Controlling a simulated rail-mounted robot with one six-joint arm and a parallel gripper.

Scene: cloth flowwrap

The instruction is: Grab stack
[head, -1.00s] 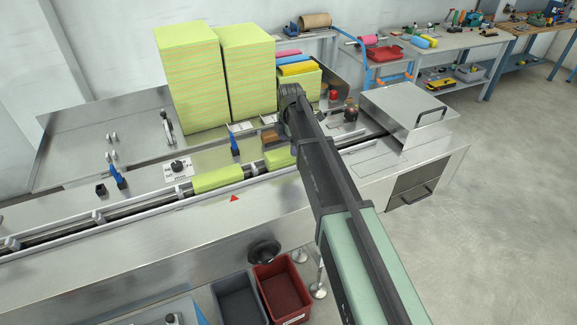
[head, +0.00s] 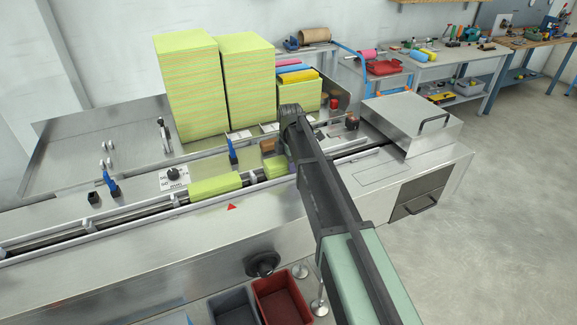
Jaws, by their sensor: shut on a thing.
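Tall yellow-green cloth stacks stand at the back of the steel machine: a left one (head: 190,90), a middle one (head: 248,85) and a short right one (head: 298,97). Pink, blue and yellow cloths (head: 297,75) lie on top of the short one. Two low green cloth stacks, one at the left (head: 215,187) and one at the right (head: 276,166), sit in the conveyor channel. My arm reaches in from the lower right, its dark wrist end in front of the short stack. It hides my jaws and whatever is between them.
Blue-handled levers (head: 233,151) stand along the channel. A brown block (head: 268,146) is beside my wrist. A steel hood (head: 410,120) covers the right end of the channel. Red (head: 283,302) and grey bins are below. Workbenches with tools stand at the back right.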

